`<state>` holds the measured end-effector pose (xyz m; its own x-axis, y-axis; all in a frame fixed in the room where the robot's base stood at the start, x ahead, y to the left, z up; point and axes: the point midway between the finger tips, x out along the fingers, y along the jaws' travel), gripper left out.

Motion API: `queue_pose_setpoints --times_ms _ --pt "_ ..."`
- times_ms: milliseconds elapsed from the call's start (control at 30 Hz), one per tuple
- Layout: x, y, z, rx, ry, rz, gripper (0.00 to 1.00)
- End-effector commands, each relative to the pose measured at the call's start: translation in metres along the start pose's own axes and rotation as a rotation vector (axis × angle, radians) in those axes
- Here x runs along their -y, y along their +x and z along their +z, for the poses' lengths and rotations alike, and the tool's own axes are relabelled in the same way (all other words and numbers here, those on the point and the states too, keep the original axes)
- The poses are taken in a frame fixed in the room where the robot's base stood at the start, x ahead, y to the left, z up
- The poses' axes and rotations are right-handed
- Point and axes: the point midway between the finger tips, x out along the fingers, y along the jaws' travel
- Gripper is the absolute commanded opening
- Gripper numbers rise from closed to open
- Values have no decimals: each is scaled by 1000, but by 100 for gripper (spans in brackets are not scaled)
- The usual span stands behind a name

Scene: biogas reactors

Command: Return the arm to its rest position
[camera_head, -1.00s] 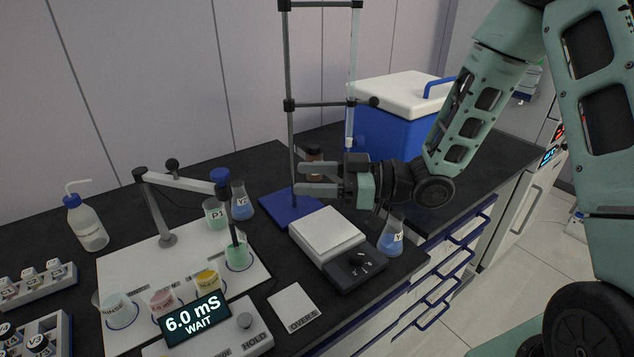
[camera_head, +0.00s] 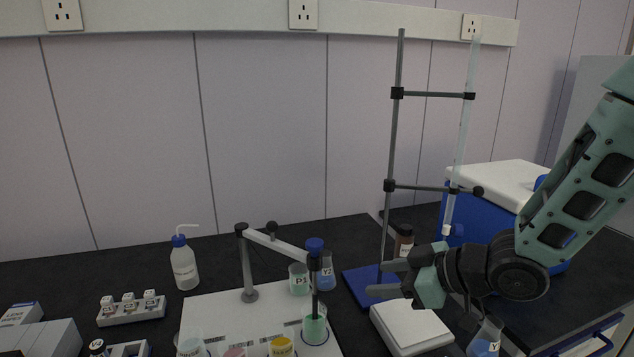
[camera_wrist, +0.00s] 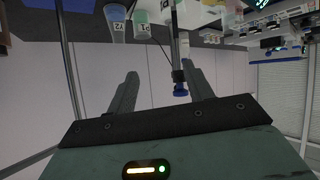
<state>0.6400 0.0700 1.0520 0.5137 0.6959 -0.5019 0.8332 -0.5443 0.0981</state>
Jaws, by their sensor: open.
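My gripper (camera_head: 384,278) is open and empty in the head view, its two fingers pointing left above the bench. It is near the burette stand (camera_head: 391,150) and above the white balance (camera_head: 410,327). In the wrist view my gripper (camera_wrist: 160,90) shows its two fingers spread with nothing between them, and the picture is upside down. My arm reaches in from the right edge, bent at the elbow.
The burette stand rises close by the gripper, with its blue base (camera_head: 362,284) below. A blue cooler (camera_head: 500,207) stands behind the arm. The probe arm (camera_head: 276,243), beakers, a wash bottle (camera_head: 184,263) and a flask (camera_head: 485,338) stand around. The air above the bench at left is clear.

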Motion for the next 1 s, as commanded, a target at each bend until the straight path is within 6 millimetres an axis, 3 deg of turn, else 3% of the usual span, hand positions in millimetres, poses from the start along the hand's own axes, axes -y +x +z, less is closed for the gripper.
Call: queue_pose_setpoints --times_ms 133,267,500,633,800,1000 --pt "23 -8 6 256 25 90 52" --pt "54 -31 14 469 90 142 52" --pt "141 -96 30 815 254 126 52" --pt "179 -126 35 935 319 82 52" --pt "202 -144 37 1004 357 49 52" --pt "203 -145 37 1010 361 46 52"
